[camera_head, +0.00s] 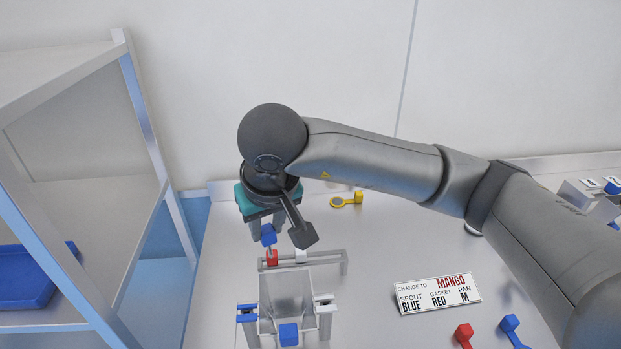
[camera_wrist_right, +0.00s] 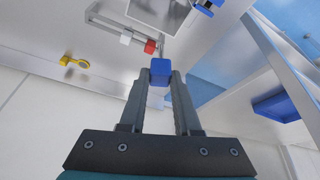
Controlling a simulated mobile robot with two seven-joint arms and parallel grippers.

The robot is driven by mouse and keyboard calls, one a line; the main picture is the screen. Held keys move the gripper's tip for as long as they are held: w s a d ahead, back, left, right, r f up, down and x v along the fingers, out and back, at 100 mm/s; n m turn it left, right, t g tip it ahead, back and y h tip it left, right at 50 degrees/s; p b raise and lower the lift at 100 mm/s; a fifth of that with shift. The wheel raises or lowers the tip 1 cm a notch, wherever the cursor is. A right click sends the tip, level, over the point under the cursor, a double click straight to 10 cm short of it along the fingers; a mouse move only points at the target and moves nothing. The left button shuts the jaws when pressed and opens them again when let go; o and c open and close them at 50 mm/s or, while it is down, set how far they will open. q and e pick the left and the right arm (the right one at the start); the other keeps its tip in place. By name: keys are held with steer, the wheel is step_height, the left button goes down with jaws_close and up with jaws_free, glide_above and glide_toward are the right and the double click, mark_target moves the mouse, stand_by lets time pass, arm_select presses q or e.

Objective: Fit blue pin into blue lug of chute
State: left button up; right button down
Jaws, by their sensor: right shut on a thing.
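My right gripper (camera_head: 267,226) is shut on a blue pin (camera_head: 268,236), whose block-shaped head shows below the fingers. In the right wrist view, the pin's blue head (camera_wrist_right: 160,70) sits between the two fingertips. The pin is above and behind the metal chute (camera_head: 288,290). The chute's blue lug (camera_head: 246,312) is on its left side, below and apart from the pin; part of it shows at the top edge of the right wrist view (camera_wrist_right: 206,7). A white lug (camera_head: 325,303) is on the chute's right side. My left gripper is not in view.
A rail (camera_head: 325,260) behind the chute carries a red block (camera_head: 272,258) and a white block (camera_head: 301,256). A shelf rack stands left.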

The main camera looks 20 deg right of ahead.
steer(key=s+a+n+y+p, duration=0.1)
steer(key=s+a, duration=0.4)
steer(key=a, duration=0.1)
steer(key=shift+n, duration=0.4)
step_height(320, 180, down, 4)
steer(key=b, duration=0.6)
steer(key=shift+f+b, duration=0.1)
steer(key=shift+b, duration=0.2)
steer(key=shift+b, duration=0.5)
stand_by(0.6)
